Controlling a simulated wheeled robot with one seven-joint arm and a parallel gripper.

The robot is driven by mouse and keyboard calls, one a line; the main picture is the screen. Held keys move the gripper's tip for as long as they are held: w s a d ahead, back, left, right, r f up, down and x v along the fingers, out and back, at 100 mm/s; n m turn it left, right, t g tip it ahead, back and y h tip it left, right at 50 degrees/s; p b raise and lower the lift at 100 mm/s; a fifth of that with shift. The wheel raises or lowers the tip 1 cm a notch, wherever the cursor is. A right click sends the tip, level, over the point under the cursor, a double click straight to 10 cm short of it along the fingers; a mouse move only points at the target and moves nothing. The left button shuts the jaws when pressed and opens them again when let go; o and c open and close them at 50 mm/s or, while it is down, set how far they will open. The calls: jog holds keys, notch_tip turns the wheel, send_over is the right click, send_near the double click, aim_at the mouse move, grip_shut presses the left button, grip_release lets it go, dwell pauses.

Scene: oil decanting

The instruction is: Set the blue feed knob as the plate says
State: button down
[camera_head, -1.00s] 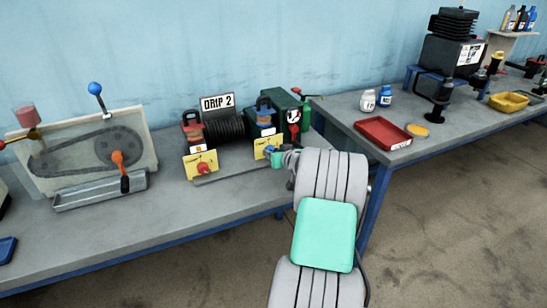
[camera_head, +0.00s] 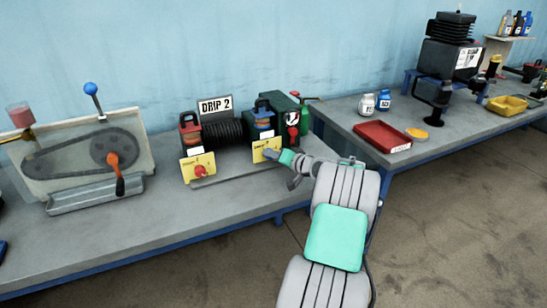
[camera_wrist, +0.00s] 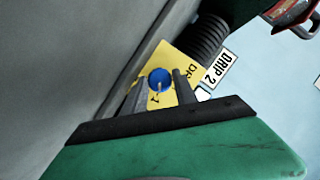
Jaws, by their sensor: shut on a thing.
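The blue feed knob (camera_wrist: 160,78) is in front of a yellow plate (camera_wrist: 185,68), which carries black lettering I can only partly read. My gripper (camera_wrist: 161,84) is shut on the blue knob, one finger on each side. In the head view, my gripper (camera_head: 279,156) reaches from the right to the right-hand yellow plate (camera_head: 264,147). The white plate (camera_head: 215,105) above the machine reads "DRIP 2"; it also shows, tilted, in the wrist view (camera_wrist: 217,70). The knob's pointer and scale cannot be made out.
A red knob (camera_head: 200,171) sits on the left yellow plate (camera_head: 190,166). A black coil (camera_head: 225,131) lies between the two units. A belt drive with an orange handle (camera_head: 117,165) stands left. A red tray (camera_head: 380,137) and small bottles stand on the right bench.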

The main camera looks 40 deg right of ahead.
dwell(0.4)
jog(key=c, duration=1)
grip_release()
jog(key=shift+o, duration=0.2)
